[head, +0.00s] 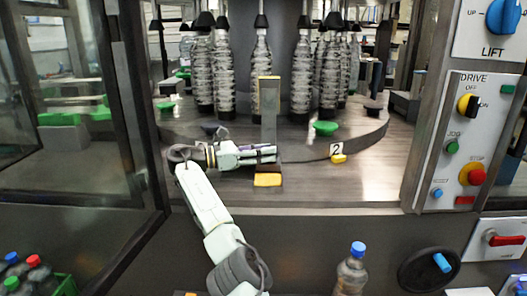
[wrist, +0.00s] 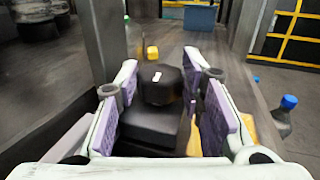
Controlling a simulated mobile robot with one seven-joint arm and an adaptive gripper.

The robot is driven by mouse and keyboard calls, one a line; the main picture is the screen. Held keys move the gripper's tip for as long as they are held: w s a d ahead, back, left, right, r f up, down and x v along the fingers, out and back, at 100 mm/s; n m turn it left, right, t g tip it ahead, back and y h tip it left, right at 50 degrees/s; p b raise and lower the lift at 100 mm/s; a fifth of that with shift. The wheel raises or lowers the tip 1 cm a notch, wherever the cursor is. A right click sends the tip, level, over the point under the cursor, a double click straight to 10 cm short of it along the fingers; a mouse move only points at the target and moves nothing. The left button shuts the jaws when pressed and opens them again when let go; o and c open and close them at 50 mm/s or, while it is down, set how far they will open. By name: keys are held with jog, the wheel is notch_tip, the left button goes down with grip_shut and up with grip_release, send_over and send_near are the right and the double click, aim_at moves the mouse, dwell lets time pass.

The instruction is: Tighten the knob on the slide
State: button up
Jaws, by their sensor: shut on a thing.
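The knob (wrist: 160,84) is black with a white mark on top, and sits on a dark block (wrist: 150,128), part of the slide, in the wrist view. My gripper (wrist: 168,88) has its grey and lilac fingers on either side of the knob and is shut on it. In the head view my gripper (head: 268,153) reaches in from the left at the foot of the upright grey post (head: 269,112). The slide's dark block (head: 268,168) and yellow front (head: 267,180) show just below the fingers. The knob itself is hidden there by the fingers.
Clear bottles (head: 262,75) hang in a ring behind the post. A yellow part (head: 339,158) with a "2" tag lies to the right on the deck. A blue-capped bottle (head: 352,270) stands in front. Control panels (head: 465,140) are at right. The deck's right side is clear.

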dwell(0.4)
jog(key=o, duration=1.2)
jog(key=shift+a, duration=0.1)
